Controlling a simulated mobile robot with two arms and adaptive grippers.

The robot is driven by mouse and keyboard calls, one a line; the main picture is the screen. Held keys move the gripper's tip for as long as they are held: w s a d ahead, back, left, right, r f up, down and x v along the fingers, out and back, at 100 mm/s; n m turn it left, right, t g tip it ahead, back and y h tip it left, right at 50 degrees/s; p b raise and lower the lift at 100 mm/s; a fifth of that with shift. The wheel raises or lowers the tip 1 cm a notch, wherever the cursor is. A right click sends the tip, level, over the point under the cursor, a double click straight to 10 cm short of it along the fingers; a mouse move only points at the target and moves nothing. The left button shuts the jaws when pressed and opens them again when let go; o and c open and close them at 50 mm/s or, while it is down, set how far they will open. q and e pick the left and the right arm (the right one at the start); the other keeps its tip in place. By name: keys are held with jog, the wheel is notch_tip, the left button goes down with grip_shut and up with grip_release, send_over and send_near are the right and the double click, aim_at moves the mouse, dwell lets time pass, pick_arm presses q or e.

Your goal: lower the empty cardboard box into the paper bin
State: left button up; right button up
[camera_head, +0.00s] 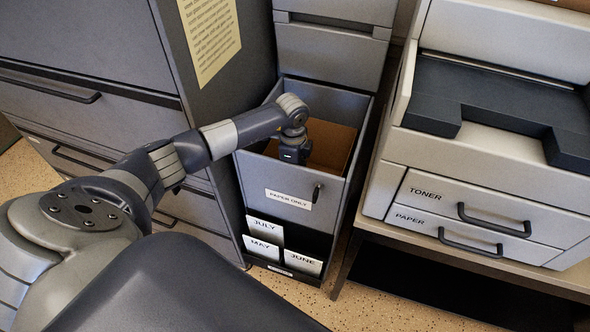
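The grey paper bin (336,179), labelled "PAPER ONLY" on its front, is an open-topped compartment in the middle of the view. The brown cardboard box (332,146) shows inside it, below the rim; its lower part is hidden by the front wall. My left arm reaches in from the left, and my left gripper (291,157) points down inside the bin's opening, at the left of the visible cardboard. Its fingertips are hidden, so I cannot see whether they grip the box. My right gripper is not in view.
A printer (490,140) with toner and paper drawers stands on a low table close to the right. Grey cabinets (85,75) stand at the left, and a grey drawer unit (332,55) rises behind the bin. A card rack (284,252) sits below the bin's front.

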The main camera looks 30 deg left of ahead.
pick_arm(q)
jog(key=shift+g, duration=0.4)
jog(key=s+f, duration=0.1)
jog(key=s+d+f, duration=0.1)
jog(key=f, duration=0.1)
jog(key=shift+s+f, duration=0.25)
notch_tip(320, 180, up, 11)
jog(key=w, duration=0.1)
jog(key=shift+w+a+r+t, duration=0.2)
jog(key=shift+w+a+t, duration=0.15)
jog(key=shift+a+t, duration=0.1)
jog(key=shift+w, duration=0.1)
jog(key=shift+r+p, duration=0.1)
jog(key=shift+p, duration=0.2)
